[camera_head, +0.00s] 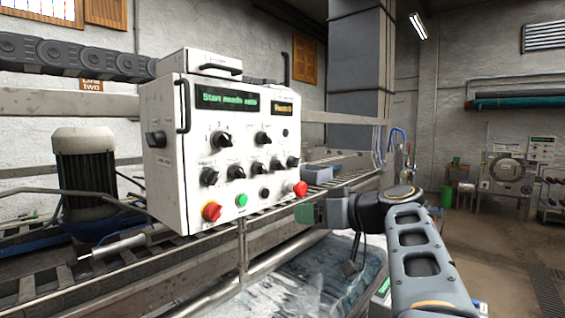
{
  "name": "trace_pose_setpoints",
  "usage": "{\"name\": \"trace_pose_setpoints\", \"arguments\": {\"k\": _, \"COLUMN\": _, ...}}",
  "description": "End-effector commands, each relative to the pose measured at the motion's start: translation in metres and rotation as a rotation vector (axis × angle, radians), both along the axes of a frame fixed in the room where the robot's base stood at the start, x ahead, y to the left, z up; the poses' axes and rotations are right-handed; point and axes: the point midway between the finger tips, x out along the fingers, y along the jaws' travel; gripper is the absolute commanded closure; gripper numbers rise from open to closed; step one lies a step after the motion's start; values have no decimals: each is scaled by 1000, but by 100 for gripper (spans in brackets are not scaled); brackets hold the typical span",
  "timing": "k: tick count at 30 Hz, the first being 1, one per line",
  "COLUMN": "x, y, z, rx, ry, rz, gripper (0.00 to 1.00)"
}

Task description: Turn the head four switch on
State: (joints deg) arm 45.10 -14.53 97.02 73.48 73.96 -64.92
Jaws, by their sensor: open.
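A white control box (216,150) stands at left centre, its front face turned toward me. Two black rotary switches sit in its upper row, and a row of several black rotary switches (257,168) lies below. The labels are too small to read, so I cannot tell which one is head four or how it is set. My gripper (306,213), with a green part at its end, is to the lower right of the box, apart from the switches. It is open with nothing seen in it; its fingertips are small and partly hidden by my arm.
A green screen (227,98) reads "Start needs auto". The box's bottom row has a red-and-yellow knob (211,212), a green button (241,200), a black knob and a red mushroom button (300,188) near my gripper. Metal rails (242,255) run below the box. Open floor lies right.

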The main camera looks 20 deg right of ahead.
Motion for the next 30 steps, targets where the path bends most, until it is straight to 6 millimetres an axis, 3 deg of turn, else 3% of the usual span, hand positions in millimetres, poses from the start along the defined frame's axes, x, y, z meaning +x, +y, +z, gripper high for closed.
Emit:
{"name": "trace_pose_setpoints", "arguments": {"k": 1, "x": -3, "y": -12, "z": 23, "rx": -18, "ry": -70, "rz": -6, "gripper": 45}}
{"name": "trace_pose_setpoints", "arguments": {"k": 3, "x": -7, "y": -23, "z": 47, "rx": -46, "ry": -160, "rz": -5, "gripper": 45}}
{"name": "trace_pose_setpoints", "arguments": {"k": 9, "x": -12, "y": -35, "z": 81, "rx": -97, "ry": -296, "rz": -4, "gripper": 45}}
{"name": "trace_pose_setpoints", "arguments": {"k": 14, "x": 6, "y": -26, "z": 87, "rx": -101, "ry": -312, "rz": 2, "gripper": 45}}
{"name": "trace_pose_setpoints", "arguments": {"k": 24, "x": 66, "y": 1, "z": 87, "rx": -100, "ry": -308, "rz": 1, "gripper": 45}}
{"name": "trace_pose_setpoints", "arguments": {"k": 30, "x": 92, "y": 13, "z": 86, "rx": -101, "ry": -310, "rz": 0, "gripper": 45}}
